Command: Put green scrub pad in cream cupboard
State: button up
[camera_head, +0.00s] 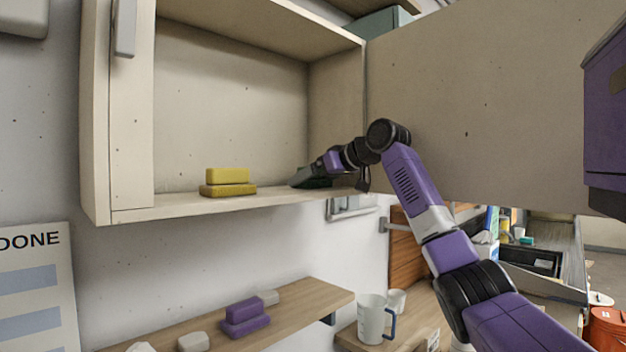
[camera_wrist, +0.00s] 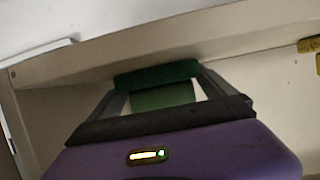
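The cream cupboard (camera_head: 137,215) hangs on the wall in the head view, open at the front. My gripper (camera_head: 305,178) is inside it, low at the right end, just above or at the cupboard floor. The green scrub pad (camera_head: 318,184) shows there as a small dark patch, partly hidden by my gripper. In the wrist view, the pad (camera_wrist: 160,94) sits between the two fingers of my gripper (camera_wrist: 157,80), which appear to press on its ends. I cannot tell whether the pad touches the floor.
A stepped yellow pad (camera_head: 228,176) stands left of my gripper on the cupboard floor. The cupboard door (camera_head: 480,110) is swung open at right, behind my arm. Below, a wooden shelf (camera_head: 300,300) holds a purple pad (camera_head: 245,312); a white jug (camera_head: 371,318) stands nearby.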

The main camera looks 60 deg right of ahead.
jog(key=shift+r, duration=0.15)
jog(key=b+v, duration=0.2)
jog(key=v, duration=1)
dwell(0.5)
